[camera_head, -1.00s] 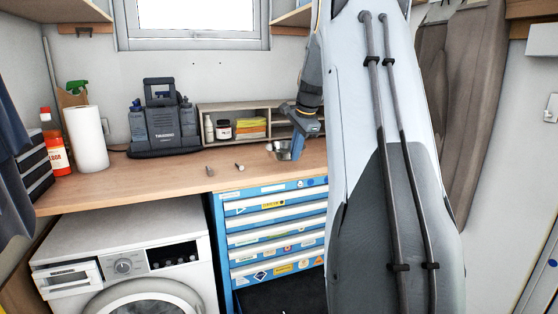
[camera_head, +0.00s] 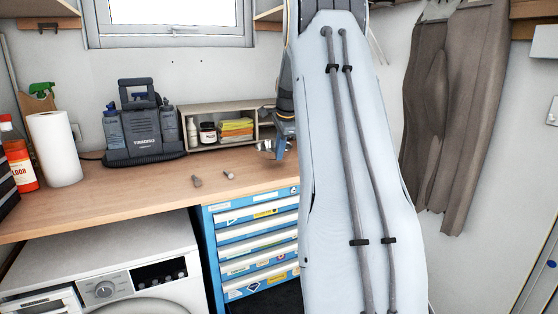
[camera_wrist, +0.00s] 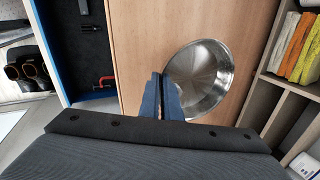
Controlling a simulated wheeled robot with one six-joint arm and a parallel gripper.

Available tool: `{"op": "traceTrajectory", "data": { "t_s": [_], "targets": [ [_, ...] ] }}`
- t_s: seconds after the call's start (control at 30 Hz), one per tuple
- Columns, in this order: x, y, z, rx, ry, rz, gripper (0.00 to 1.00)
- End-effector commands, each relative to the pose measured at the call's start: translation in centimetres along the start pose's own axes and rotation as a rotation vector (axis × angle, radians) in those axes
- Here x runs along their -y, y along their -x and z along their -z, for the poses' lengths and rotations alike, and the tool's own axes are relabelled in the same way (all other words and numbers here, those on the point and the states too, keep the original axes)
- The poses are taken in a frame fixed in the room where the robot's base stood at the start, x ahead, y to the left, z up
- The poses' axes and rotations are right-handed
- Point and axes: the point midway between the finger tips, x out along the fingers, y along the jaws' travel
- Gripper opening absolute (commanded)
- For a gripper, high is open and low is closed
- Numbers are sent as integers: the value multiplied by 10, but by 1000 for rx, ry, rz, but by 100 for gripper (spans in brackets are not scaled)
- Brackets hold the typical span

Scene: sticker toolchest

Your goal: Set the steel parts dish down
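The steel parts dish (camera_wrist: 208,72) is a shiny round bowl, seen from above in the wrist view over the wooden worktop (camera_wrist: 140,30). My gripper (camera_wrist: 163,93) is shut on the dish's near left rim. In the head view, the dish (camera_head: 266,145) is small and partly hidden at the right of the worktop (camera_head: 130,190), beside my gripper (camera_head: 280,147). I cannot tell whether its base touches the wood.
A wooden shelf unit (camera_head: 222,132) with a jar and coloured stacks stands behind the dish. Two small metal pieces (camera_head: 197,181) lie on the worktop. Blue drawers (camera_head: 255,235) are below, and the wrist view shows a dark open drawer (camera_wrist: 85,45). The worktop's middle is mostly clear.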

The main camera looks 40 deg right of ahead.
Motion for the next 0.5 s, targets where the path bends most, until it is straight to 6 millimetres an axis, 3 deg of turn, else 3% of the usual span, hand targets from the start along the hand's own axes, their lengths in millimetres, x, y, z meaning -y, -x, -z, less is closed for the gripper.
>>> {"op": "traceTrajectory", "data": {
  "t_s": [0.3, 0.5],
  "targets": [
    [-13, -31, 1, 0, 0, -2, 0],
    [-13, -34, 1, -1, 0, 2, 0]
  ]
}}
